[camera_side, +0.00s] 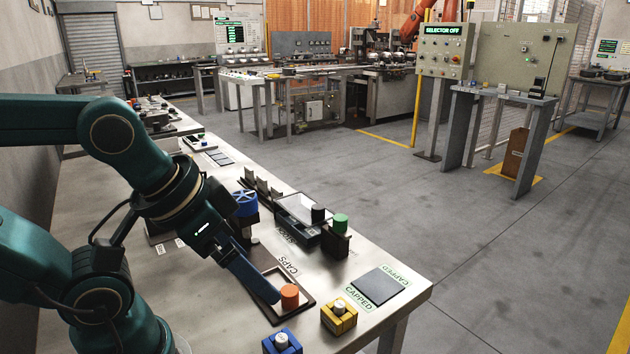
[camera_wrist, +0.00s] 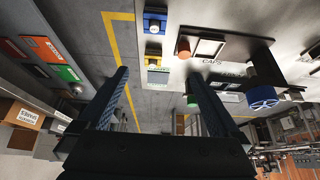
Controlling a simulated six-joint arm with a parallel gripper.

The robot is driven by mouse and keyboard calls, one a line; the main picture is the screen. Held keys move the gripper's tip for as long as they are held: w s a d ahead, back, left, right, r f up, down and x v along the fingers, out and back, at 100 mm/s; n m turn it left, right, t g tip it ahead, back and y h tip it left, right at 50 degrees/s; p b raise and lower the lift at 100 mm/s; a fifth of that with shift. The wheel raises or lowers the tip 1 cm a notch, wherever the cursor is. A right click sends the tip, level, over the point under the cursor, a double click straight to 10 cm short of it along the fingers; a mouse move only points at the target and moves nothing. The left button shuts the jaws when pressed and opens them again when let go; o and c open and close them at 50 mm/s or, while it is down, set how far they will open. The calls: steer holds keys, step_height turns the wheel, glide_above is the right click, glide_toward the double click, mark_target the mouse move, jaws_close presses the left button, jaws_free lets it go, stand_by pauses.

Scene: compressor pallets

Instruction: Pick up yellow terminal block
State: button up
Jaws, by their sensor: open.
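The yellow terminal block (camera_side: 339,317) has a pale round top and sits near the front edge of the bench, between the blue block and the CAPPED pad. In the wrist view the yellow block (camera_wrist: 153,62) shows beyond and between my fingertips. My gripper (camera_side: 272,296) is tilted downward over the CAPS tray, beside the orange cap and to the left of the yellow block in the side view. The fingers overlap there. In the wrist view my gripper (camera_wrist: 158,76) is open, its two fingers wide apart with nothing between them.
A blue block (camera_side: 282,343) stands left of the yellow one. An orange cap (camera_side: 290,296) stands in the CAPS tray (camera_side: 308,303), close to my fingers. A dark pad (camera_side: 380,283) marked CAPPED is bare. A green cap (camera_side: 341,224) and a blue handwheel (camera_side: 245,202) stand farther back.

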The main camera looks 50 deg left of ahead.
steer(key=m+g+y, duration=0.3)
steer(key=m+y, duration=0.8)
steer(key=m, duration=0.7)
glide_above(341, 315)
steer(key=a, duration=0.2)
step_height(341, 315, down, 5)
steer(key=shift+d+f, duration=0.1)
steer(key=shift+f, duration=0.1)
steer(key=d+f, duration=0.1)
steer(key=d+f+m+t, duration=0.1)
steer(key=d+f+m+y, duration=0.1)
steer(key=f, duration=0.1)
steer(key=shift+w+t, duration=0.2)
steer(key=shift+t, duration=0.1)
steer(key=f+m, duration=0.1)
steer(key=s+d+f, duration=0.1)
steer(key=f, duration=0.1)
steer(key=s+d+f+m, duration=0.1)
steer(key=f, duration=0.1)
steer(key=shift+m+t+y, duration=0.3)
steer(key=shift+t, duration=0.1)
steer(key=shift+x, duration=2.4)
steer(key=shift+w, duration=0.15)
